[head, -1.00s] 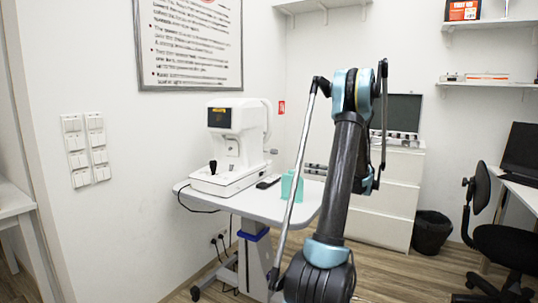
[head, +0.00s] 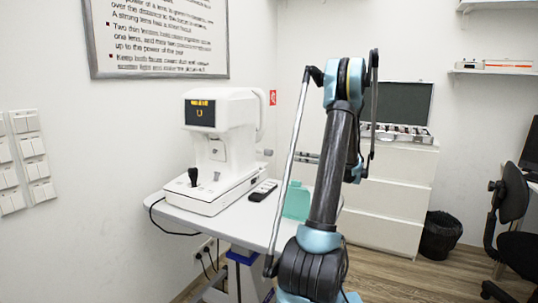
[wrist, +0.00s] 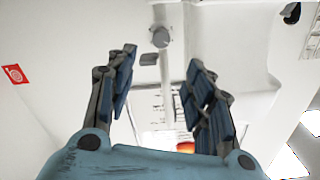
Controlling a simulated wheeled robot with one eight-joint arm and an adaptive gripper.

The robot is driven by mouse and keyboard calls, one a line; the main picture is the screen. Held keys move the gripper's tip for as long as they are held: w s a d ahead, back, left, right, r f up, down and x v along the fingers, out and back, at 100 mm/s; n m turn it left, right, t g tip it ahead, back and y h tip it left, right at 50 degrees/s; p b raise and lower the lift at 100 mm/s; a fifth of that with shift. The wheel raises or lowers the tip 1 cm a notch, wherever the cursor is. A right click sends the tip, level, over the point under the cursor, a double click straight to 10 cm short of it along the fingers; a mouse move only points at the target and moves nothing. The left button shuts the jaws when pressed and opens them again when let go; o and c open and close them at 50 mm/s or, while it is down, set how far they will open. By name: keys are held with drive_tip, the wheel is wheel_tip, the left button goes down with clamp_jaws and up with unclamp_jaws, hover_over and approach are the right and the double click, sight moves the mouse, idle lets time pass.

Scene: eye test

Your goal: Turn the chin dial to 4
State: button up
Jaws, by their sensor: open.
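The white eye-test machine (head: 222,140) stands on a small table, its dark screen (head: 200,113) lit with yellow marks. A small grey knob (head: 267,152), which looks like the chin dial, sticks out of its right side. My gripper (head: 294,156) points left at it from a short distance, partly hidden behind my arm. In the wrist view my gripper (wrist: 162,58) is open and empty. A round grey knob (wrist: 160,37) on a pale post shows beyond the gap between the fingertips, apart from them. I cannot read any number on it.
The table (head: 178,214) also holds a black joystick (head: 193,176) on the machine's base, a dark handheld device (head: 263,191) and a teal box (head: 297,202) close to my arm. A white drawer cabinet (head: 393,190) with an open lens case (head: 398,108) stands behind.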

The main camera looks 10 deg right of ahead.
sight(272, 153)
drive_tip(key=x, duration=1.7)
drive_tip(key=shift+w+a, duration=0.1)
drive_tip(key=shift+a, duration=0.05)
drive_tip(key=c, duration=1.1)
drive_tip(key=shift+a, duration=0.1)
